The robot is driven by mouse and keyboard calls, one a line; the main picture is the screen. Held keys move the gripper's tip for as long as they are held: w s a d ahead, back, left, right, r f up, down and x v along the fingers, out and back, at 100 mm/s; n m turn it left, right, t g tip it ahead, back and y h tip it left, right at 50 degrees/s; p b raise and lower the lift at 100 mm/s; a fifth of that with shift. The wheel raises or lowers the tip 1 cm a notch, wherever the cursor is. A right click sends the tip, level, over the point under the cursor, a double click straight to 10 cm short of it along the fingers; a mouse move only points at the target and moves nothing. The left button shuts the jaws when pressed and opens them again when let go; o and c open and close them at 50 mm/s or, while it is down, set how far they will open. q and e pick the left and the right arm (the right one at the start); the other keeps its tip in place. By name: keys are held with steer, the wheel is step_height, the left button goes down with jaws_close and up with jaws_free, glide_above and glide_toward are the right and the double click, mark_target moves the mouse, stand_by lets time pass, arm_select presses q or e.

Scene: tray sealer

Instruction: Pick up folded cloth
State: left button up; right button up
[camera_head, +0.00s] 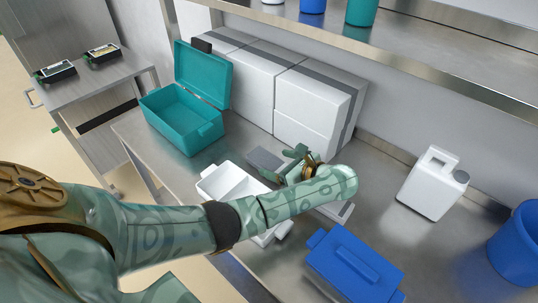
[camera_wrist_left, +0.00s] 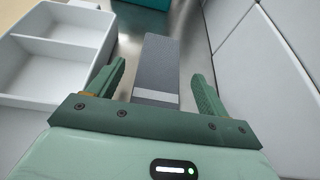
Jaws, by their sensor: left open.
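The grey folded cloth (camera_head: 265,163) lies flat on the steel counter, between the white tray and the white boxes. In the left wrist view the cloth (camera_wrist_left: 157,60) is a long grey rectangle with a pale band at its near end. My left gripper (camera_head: 292,161) is beside the cloth in the head view, partly hidden by my own arm. In the wrist view its two green fingers (camera_wrist_left: 160,72) are apart, with the cloth showing between them. I cannot tell whether they touch it. My right gripper is in neither view.
A white divided tray (camera_head: 209,185) stands beside the cloth, partly under my left arm. White boxes (camera_head: 305,105) line the wall behind. An open teal case (camera_head: 172,112) is to the left. A blue lidded box (camera_head: 352,265) and white jug (camera_head: 430,188) are to the right.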

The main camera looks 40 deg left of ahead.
arm_select(q)
steer(key=shift+x, duration=1.15)
steer(key=c, duration=1.1)
steer(key=shift+o, duration=0.2)
steer(key=shift+r, duration=0.1)
